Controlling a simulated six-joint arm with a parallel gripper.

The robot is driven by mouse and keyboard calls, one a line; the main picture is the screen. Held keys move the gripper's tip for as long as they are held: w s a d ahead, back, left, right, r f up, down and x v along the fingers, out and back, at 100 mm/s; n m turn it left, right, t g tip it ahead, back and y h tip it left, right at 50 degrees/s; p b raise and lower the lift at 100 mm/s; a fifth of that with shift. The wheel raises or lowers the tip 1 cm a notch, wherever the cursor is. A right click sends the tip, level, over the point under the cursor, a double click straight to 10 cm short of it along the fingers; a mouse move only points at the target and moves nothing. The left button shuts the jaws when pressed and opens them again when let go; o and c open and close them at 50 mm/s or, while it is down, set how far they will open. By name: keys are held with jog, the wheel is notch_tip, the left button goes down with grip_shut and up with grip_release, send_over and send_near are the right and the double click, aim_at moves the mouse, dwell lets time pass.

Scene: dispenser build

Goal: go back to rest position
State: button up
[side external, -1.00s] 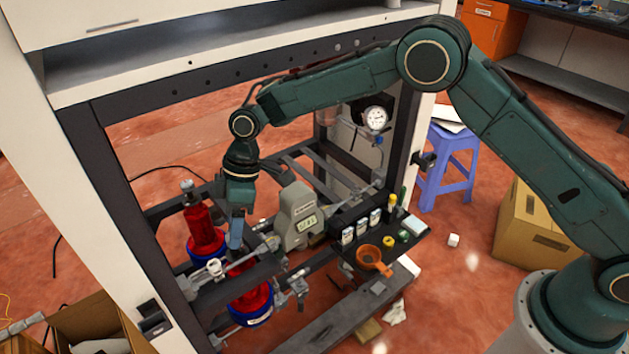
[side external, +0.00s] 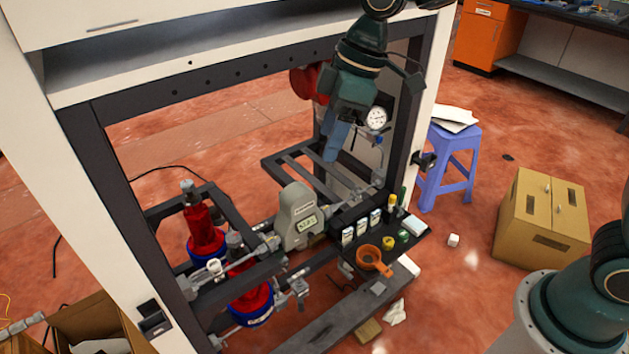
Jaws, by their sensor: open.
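My gripper (side external: 334,153) hangs in the upper middle of the side external view, fingers pointing down. It is open and nothing shows between its fingers. It is in front of the right part of the frame opening, left of the round pressure gauge (side external: 376,118) in the picture. It is clear of the grey device with a display (side external: 298,217) and of the small tool shelf (side external: 412,238) below. The upper part of my arm runs out of the top of the picture.
Two red cylinders, one at the back (side external: 204,232) and one in front (side external: 251,304), stand at the lower left among metal bars. A red round thing (side external: 308,84) shows partly behind my arm. A dark beam (side external: 250,75) spans the top. A purple stool (side external: 449,165) and cardboard box (side external: 543,218) stand right.

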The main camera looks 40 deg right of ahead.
jog(key=s+d+r+m+t+h, duration=0.1)
jog(key=s+d+m+t, duration=0.1)
jog(key=s+d+m, duration=0.3)
jog(key=s+d+r+m+t+h, duration=0.1)
jog(key=s+d+m, duration=0.4)
jog(key=s+d, duration=0.6)
jog(key=shift+s+d+r+m+t+h, duration=0.35)
jog(key=shift+s+r+h, duration=0.2)
jog(key=shift+s, duration=2.75)
jog(key=shift+w, duration=0.15)
